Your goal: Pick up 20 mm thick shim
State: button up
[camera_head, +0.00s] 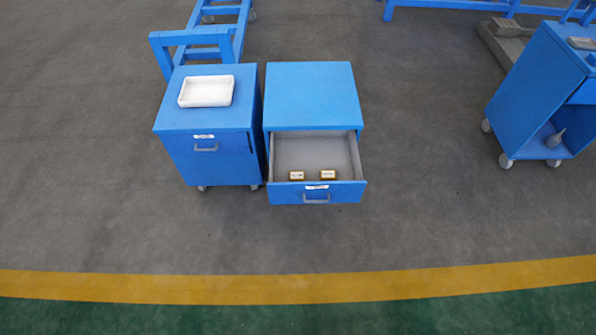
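My gripper is not in view.
A blue cabinet (208,160) with a shut drawer stands close on the left, with a white tray (206,92) on top. The right cabinet's top (312,92) is bare. A blue cart (535,95) on casters stands at the far right. The grey floor in front is clear up to a yellow line (300,290).

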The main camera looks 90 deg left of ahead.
aim_at(325, 175)
jog(key=u, duration=0.05)
jog(key=k, duration=1.65)
jog(key=u, duration=2.1)
jog(key=i, duration=0.4)
jog(key=z, duration=0.05)
